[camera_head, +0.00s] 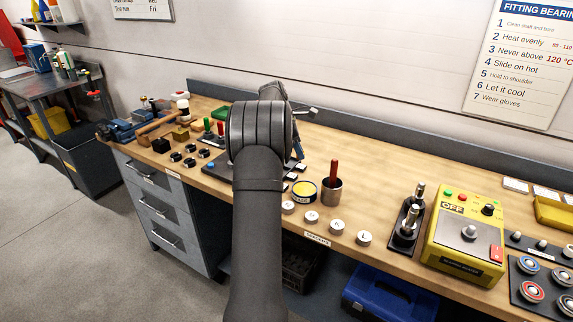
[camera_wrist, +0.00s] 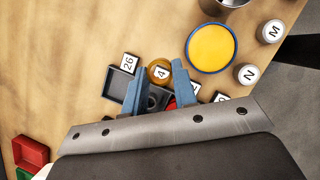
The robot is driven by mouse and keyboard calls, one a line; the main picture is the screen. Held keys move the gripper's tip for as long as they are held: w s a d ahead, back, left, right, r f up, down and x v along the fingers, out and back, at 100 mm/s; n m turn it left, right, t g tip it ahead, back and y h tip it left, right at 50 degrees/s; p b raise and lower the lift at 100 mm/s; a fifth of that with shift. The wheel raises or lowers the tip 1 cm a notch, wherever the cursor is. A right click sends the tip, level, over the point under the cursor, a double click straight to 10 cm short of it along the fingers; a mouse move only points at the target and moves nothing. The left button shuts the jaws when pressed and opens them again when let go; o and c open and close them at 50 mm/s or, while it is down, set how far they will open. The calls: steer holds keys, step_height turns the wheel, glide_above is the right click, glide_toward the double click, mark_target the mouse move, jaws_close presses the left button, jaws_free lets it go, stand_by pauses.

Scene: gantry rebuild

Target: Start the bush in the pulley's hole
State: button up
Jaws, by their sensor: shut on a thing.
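My gripper (camera_wrist: 159,67) shows in the wrist view, its two blue fingers close together. A round brass-coloured piece (camera_wrist: 159,73) with a white "4" label sits between the fingertips; it looks like the bush and appears gripped. A dark grey part with a round hole (camera_wrist: 152,102) lies between the fingers lower in the picture, partly hidden by them. I cannot tell whether it is the pulley, or how far the brass piece is from it.
A yellow-topped round tin (camera_head: 304,190) and a metal cup (camera_head: 331,194) with a red handle stand close by. White lettered caps (camera_head: 337,226) line the front edge. A dark tray (camera_wrist: 116,86) lies beside the fingers. A yellow heater box (camera_head: 465,240) stands farther right.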

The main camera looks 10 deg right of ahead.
steer(key=w+a, duration=0.1)
steer(key=a, duration=0.9)
steer(key=shift+a+f, duration=0.25)
steer(key=shift+a, duration=0.05)
steer(key=shift+f, duration=0.1)
steer(key=shift+f, duration=2.95)
steer(key=shift+f, duration=0.2)
steer(key=o, duration=1.1)
steer(key=shift+c, duration=0.2)
